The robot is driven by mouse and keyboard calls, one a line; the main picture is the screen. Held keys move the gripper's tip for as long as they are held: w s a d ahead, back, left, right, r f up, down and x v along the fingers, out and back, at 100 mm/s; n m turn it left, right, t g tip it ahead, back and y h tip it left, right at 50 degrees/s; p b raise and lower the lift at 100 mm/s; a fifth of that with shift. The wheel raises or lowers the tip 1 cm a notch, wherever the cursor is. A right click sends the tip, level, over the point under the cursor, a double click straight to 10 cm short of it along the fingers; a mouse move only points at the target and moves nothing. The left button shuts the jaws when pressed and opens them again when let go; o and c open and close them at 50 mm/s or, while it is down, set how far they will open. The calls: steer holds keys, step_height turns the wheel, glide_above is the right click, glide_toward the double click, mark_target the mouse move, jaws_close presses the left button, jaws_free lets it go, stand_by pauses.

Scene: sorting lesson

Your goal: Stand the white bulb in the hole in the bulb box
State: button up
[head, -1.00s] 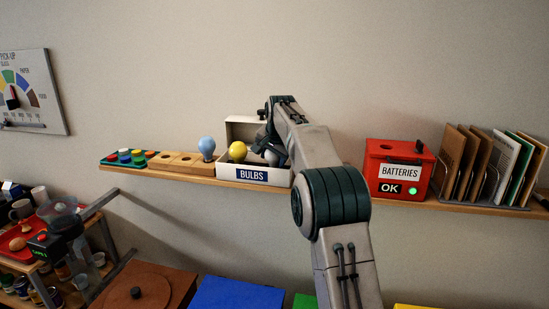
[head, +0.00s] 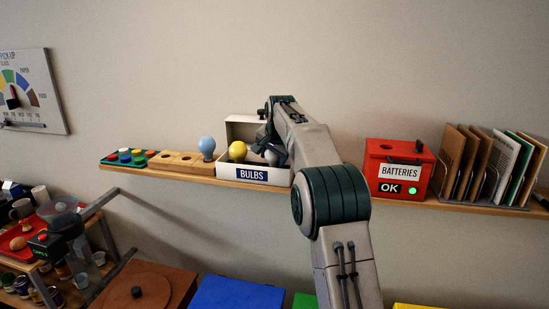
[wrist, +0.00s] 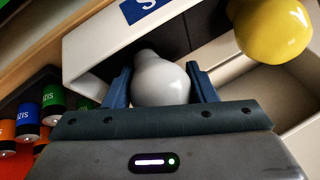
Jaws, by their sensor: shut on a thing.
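The white bulb (wrist: 162,80) is between the two blue fingers of my gripper (wrist: 160,88) in the wrist view, and the gripper is shut on it. In the head view the white bulb (head: 271,157) shows only in part beside my gripper (head: 266,146), at the right part of the bulb box (head: 225,172). The box is white, labelled BULBS, with its lid up, on the wall shelf. A yellow bulb (head: 238,151) stands in its left part and also shows in the wrist view (wrist: 272,28). The bulb's lower end and the hole are hidden.
A blue bulb (head: 207,147) stands in a wooden block (head: 180,161) left of the box. A red BATTERIES box (head: 398,171) and a file rack (head: 487,195) stand to the right on the shelf (head: 445,207). Batteries (wrist: 28,106) show at the left in the wrist view.

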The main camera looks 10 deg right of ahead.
stand_by(0.9)
steer(key=o, duration=0.3)
steer(key=shift+o, duration=0.2)
steer(key=o, duration=0.6)
steer(key=shift+c, duration=0.2)
steer(key=shift+f, duration=0.1)
steer(key=shift+w+d+r+p, duration=0.1)
steer(key=shift+r+p, duration=0.3)
steer(key=shift+p, duration=0.2)
steer(key=shift+r+p, duration=1.35)
steer(key=shift+p, duration=0.05)
